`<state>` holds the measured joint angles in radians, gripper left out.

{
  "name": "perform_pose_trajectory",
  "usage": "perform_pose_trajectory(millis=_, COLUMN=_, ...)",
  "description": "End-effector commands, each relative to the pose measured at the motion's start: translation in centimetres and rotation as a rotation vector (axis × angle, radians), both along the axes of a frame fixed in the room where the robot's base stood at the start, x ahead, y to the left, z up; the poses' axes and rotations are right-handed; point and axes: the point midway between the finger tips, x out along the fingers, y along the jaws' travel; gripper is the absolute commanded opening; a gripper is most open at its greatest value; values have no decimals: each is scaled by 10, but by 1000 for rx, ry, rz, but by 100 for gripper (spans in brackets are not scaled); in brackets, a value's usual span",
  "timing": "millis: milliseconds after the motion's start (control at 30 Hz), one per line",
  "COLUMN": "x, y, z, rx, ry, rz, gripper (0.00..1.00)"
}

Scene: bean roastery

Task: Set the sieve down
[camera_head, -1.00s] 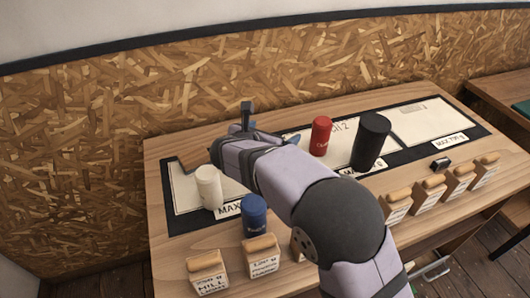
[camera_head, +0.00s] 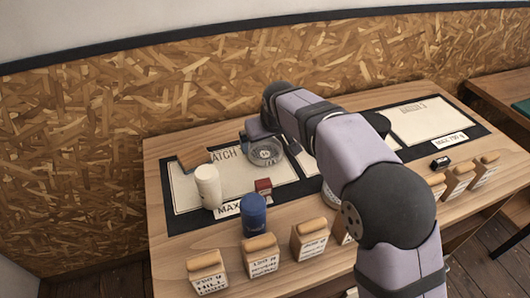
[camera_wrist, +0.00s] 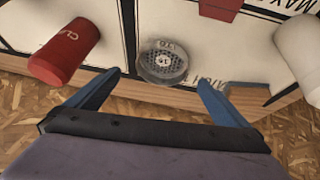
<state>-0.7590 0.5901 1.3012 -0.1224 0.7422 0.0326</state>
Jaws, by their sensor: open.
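The sieve (camera_head: 265,152) is a small round grey dish with a perforated base. It sits flat on the mat, near the strip between the left and middle panels. In the wrist view the sieve (camera_wrist: 163,62) shows whole, with lettering on it, centred ahead of my fingertips. My gripper (camera_wrist: 160,80) is open, its two blue fingers apart with nothing held between them. In the head view my gripper (camera_head: 258,128) is just behind the sieve, and its fingers are mostly hidden.
A white cylinder (camera_head: 208,186), a blue cylinder (camera_head: 254,215) and a small red box (camera_head: 263,187) stand nearby. A brown block (camera_head: 194,160) lies at the back left. A red cylinder (camera_wrist: 65,52) shows in the wrist view. Wooden-topped labelled blocks (camera_head: 262,255) line the front.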

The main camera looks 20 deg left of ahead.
Motion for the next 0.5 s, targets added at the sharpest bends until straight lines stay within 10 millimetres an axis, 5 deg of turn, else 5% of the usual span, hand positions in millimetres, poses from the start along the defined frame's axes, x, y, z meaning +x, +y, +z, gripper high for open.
perform_pose_trajectory(millis=500, x=3, y=2, z=-6, rx=86, ry=56, rz=-181, gripper=100)
